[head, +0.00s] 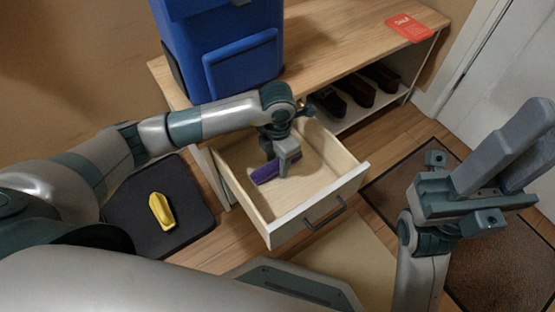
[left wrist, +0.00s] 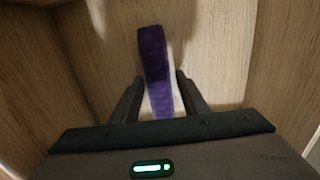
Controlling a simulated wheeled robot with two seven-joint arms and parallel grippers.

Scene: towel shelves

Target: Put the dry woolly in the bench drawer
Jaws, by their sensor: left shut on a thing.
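The bench drawer (head: 318,229) is pulled open below the bench top, with its pale wooden inside showing. The woolly, a purple folded strip (head: 265,173), is down inside the drawer. My left gripper (head: 283,168) reaches into the drawer from above and is shut on the purple woolly. In the left wrist view the purple woolly (left wrist: 153,58) stands out between the two dark fingers, with drawer boards around it. My right gripper (head: 525,150) is at the right, away from the drawer, its fingers pointing up and right. I cannot tell whether its fingers are apart.
A yellow item (head: 161,211) lies on a dark square mat (head: 130,222) at the left. A blue bin (head: 235,55) stands on the bench (head: 335,55), and a red booklet (head: 408,27) lies at its far end. Dark shoes (head: 355,90) sit on the shelf below. A brown doormat (head: 400,185) lies at the right.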

